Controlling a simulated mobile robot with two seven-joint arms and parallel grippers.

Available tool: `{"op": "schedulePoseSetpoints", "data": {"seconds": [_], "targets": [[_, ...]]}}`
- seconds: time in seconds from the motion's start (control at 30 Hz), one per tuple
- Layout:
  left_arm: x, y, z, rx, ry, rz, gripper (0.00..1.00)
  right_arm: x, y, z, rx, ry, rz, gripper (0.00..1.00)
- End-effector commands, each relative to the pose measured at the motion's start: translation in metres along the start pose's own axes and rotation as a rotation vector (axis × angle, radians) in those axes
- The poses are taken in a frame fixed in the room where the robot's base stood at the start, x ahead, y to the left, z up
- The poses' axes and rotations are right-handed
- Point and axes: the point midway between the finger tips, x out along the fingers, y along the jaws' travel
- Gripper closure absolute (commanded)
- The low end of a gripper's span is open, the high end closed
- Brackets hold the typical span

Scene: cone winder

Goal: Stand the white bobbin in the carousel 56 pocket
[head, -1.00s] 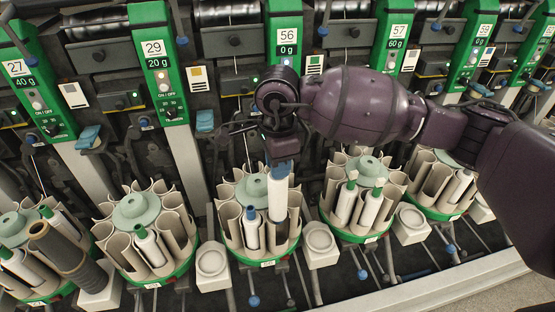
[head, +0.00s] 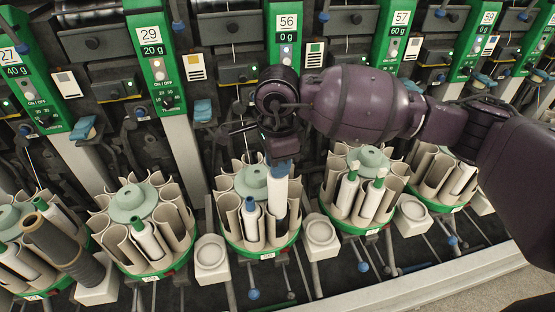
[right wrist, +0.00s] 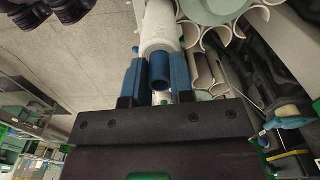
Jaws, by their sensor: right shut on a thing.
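The white bobbin (head: 278,194) is wound white on a blue tube. My right gripper (head: 281,170) is shut on its top end and holds it upright. In the right wrist view, the blue tube end (right wrist: 160,70) lies between the two blue fingers. The bobbin is over the front right of the carousel under sign 56 (head: 262,250), a green-rimmed ring of beige pockets around a pale green hub. Its lower end overlaps a front pocket; I cannot tell how deep it sits. My left gripper is not in the head view.
Another white bobbin with a blue tip (head: 251,224) stands in the same carousel, just left of the held one. Carousels with green-tipped bobbins (head: 149,240) stand on both sides. Beige square cups (head: 320,236) sit between carousels. The winder panels (head: 284,40) rise behind.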

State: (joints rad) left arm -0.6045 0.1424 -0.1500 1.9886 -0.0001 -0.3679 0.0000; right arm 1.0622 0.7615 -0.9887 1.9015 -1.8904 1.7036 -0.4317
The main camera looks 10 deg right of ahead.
Motion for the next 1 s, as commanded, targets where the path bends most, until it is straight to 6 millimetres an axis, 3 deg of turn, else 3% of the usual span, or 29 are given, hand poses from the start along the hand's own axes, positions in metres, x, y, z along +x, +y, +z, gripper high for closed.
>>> {"op": "schedulePoseSetpoints", "data": {"seconds": [0.7, 1.0], "targets": [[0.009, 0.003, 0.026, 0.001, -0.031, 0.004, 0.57, 0.037, 0.0, 0.0, 0.0, 0.0, 0.001, 1.0], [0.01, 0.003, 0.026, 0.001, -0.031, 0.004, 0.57, 0.038, 0.0, 0.0, 0.0, 0.0, -0.001, 1.0]]}}
